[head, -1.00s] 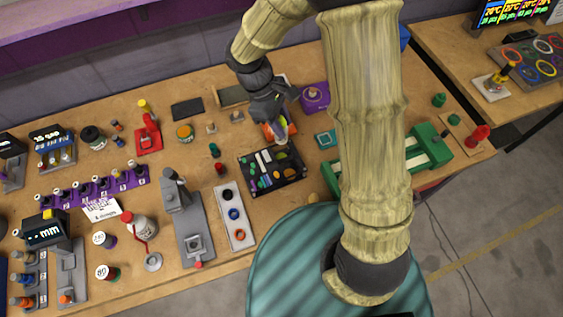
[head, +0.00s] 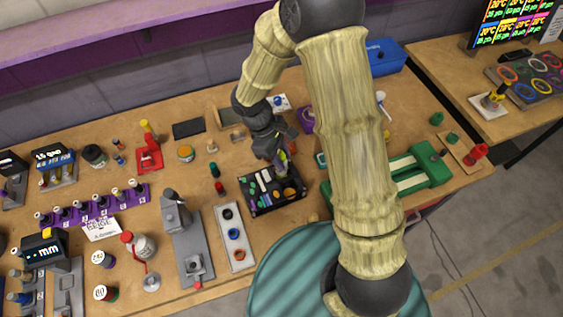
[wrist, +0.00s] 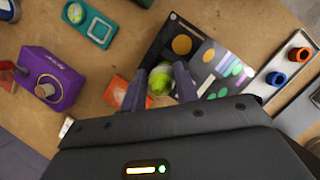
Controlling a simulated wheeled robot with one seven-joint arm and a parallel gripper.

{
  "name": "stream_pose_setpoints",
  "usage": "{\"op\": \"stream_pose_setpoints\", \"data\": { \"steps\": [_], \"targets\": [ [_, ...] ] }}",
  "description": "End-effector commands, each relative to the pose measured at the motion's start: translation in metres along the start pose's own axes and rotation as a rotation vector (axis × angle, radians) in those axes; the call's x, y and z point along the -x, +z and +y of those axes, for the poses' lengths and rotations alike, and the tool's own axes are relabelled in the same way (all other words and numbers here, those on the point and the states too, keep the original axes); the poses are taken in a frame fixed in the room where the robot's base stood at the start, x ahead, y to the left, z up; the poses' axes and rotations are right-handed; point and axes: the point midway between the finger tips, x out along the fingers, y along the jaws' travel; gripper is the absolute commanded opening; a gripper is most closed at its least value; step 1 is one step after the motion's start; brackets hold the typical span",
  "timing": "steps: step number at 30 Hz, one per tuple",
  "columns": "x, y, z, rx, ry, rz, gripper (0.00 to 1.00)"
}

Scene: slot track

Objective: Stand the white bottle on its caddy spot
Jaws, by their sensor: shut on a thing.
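My gripper (head: 281,162) is shut on a small upright bottle, probably the white bottle. In the wrist view the bottle (wrist: 160,82) shows a yellow-green and pale top between the two fingers (wrist: 158,88); its lower part is hidden. In the head view my fingers hide most of it. A black caddy-like board (head: 262,207) with several coloured shapes lies under and just in front of my gripper. In the wrist view the board (wrist: 163,42) reaches beyond and right of the bottle. Whether the bottle touches the board I cannot tell.
A grey strip with rings (head: 235,237) lies left of the board. Small red and green pegs (head: 219,188) stand at its left edge. A purple box (wrist: 62,82) and a teal square tray (wrist: 96,24) lie to the left in the wrist view. A green fixture (head: 425,165) stands right.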

Motion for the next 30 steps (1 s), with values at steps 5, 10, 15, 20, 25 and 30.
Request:
{"op": "stream_pose_setpoints", "data": {
  "steps": [5, 10, 15, 20, 25, 30],
  "targets": [
    [-0.009, -0.003, -0.001, 0.002, -0.002, -0.002, 0.04],
    [-0.030, -0.012, -0.001, 0.002, -0.002, -0.003, 0.04],
    [-0.035, -0.015, 0.000, 0.000, 0.000, 0.001, 0.04],
    [-0.035, -0.014, 0.000, 0.000, 0.000, 0.001, 0.04],
    [-0.037, -0.015, 0.000, 0.000, -0.001, 0.000, 0.40],
    [-0.037, -0.015, 0.000, 0.000, -0.001, 0.000, 0.52]
  ]
}}
